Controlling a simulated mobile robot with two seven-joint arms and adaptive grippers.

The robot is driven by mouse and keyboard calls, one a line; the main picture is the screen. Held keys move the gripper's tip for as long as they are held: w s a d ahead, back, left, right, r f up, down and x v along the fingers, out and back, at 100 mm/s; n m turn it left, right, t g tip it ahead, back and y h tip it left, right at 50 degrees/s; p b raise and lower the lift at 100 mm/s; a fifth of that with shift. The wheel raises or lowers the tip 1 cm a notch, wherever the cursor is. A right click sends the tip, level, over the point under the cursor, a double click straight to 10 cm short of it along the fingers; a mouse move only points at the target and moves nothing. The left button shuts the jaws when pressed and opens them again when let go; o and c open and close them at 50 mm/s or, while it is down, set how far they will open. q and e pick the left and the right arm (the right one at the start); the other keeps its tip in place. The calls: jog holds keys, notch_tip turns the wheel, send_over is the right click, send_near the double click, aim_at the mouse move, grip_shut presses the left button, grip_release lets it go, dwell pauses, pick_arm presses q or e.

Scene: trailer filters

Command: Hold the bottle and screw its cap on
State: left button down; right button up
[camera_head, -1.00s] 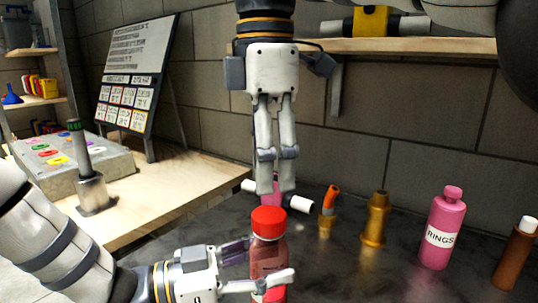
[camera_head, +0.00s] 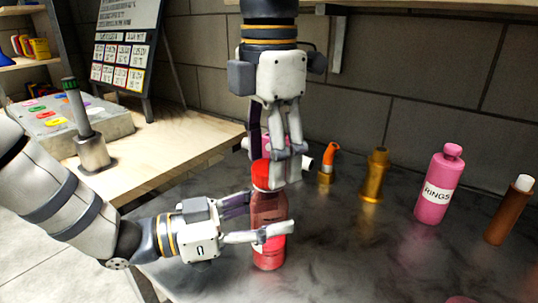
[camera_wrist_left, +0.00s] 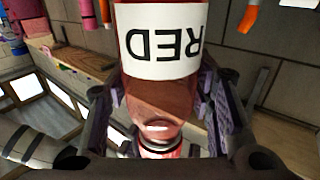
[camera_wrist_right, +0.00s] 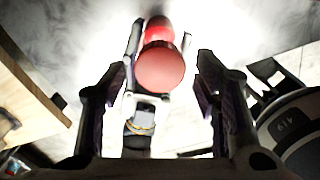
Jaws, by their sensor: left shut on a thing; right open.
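The red bottle (camera_head: 268,212) stands upright on the dark table, with a red cap (camera_head: 261,176) at its top. Its clear red body and white "RED" label (camera_wrist_left: 165,45) show upside down in the left wrist view. My left gripper (camera_head: 265,216) is shut on the bottle from the side, one finger on each side. My right gripper (camera_head: 275,150) points down, open, at the cap's height in the head view. In the right wrist view the cap (camera_wrist_right: 160,67) lies between the open fingers, with gaps on both sides. The thread under the cap is hidden.
A gold bottle (camera_head: 375,176), a pink "RINGS" bottle (camera_head: 440,190) and a brown bottle with a white cap (camera_head: 509,212) stand to the right. An orange-topped brass piece (camera_head: 328,163) is behind.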

jog(key=shift+f, duration=0.65)
